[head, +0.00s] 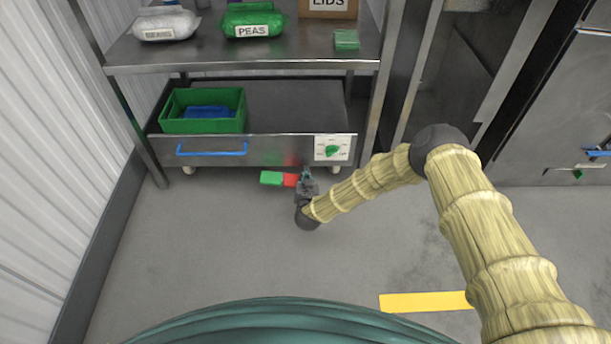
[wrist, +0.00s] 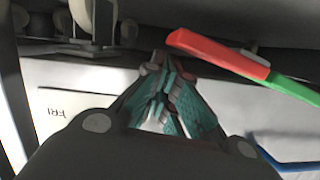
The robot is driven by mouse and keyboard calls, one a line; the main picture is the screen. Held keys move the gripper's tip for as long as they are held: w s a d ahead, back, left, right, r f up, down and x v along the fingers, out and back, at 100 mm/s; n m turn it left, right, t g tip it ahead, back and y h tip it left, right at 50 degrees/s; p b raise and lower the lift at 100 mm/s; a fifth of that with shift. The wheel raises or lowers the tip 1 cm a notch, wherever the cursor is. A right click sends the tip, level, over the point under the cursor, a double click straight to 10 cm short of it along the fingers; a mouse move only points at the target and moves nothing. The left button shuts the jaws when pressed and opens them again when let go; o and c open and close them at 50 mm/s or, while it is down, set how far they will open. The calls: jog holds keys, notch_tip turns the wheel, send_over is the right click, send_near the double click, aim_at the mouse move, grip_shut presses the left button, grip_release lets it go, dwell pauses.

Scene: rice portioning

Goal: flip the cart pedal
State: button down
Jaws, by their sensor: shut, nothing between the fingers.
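The cart pedal (head: 271,178) is a short bar, green at the left and red at the right, low at the cart's front bottom edge. In the wrist view the pedal (wrist: 230,58) slants across the upper right, red part nearer the fingers. My gripper (head: 306,175) is at the red end, just right of it. In the wrist view my gripper (wrist: 163,65) is shut and empty, its fingertips close beside the red end. I cannot tell whether they touch it.
A green bin (head: 176,124) with a blue item inside sits on the cart. The shelf (head: 300,55) above holds a peas bag (head: 252,22), another bag and a lids box. A caster (wrist: 93,30) shows in the wrist view. The floor in front is clear, with a yellow stripe (head: 425,301).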

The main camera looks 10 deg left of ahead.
jog(key=r+p, duration=0.3)
jog(key=r, duration=0.1)
jog(key=shift+s+d, duration=0.25)
jog(key=shift+d, duration=0.15)
jog(key=p+v, duration=0.3)
jog(key=v, duration=0.6)
jog(key=shift+s+f, duration=0.15)
jog(key=shift+f, duration=0.1)
jog(key=shift+d, duration=0.1)
